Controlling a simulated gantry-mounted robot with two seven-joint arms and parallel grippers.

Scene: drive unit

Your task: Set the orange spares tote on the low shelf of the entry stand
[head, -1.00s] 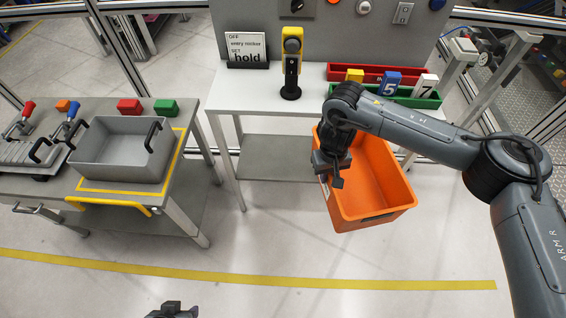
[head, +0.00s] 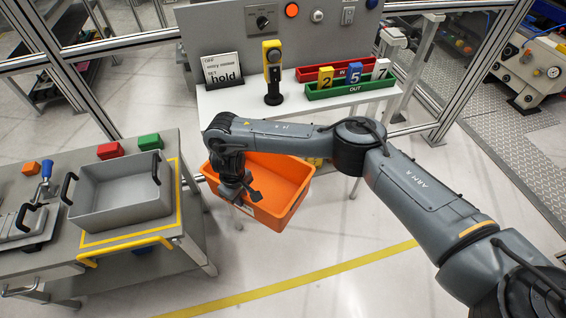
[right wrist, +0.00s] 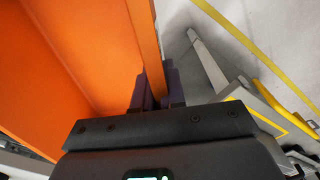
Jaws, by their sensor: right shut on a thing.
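The orange spares tote (head: 288,209) is an open, empty-looking bin at the middle of the head view, in front of the left part of the entry stand (head: 222,101). My right gripper (head: 240,192) is shut on the tote's near-left wall. In the right wrist view the fingers (right wrist: 155,88) pinch the orange wall (right wrist: 146,45) from both sides. The tote appears held off the floor. The stand's low shelf is hidden behind the tote and my right arm. My left gripper is not in view.
A sign (head: 223,70), a yellow-and-black post device (head: 273,75) and red (head: 320,70) and green (head: 345,90) trays are on the stand's top. Left is a bench (head: 188,205) with a grey bin (head: 120,195) and yellow rail (head: 125,246). Floor in front is clear.

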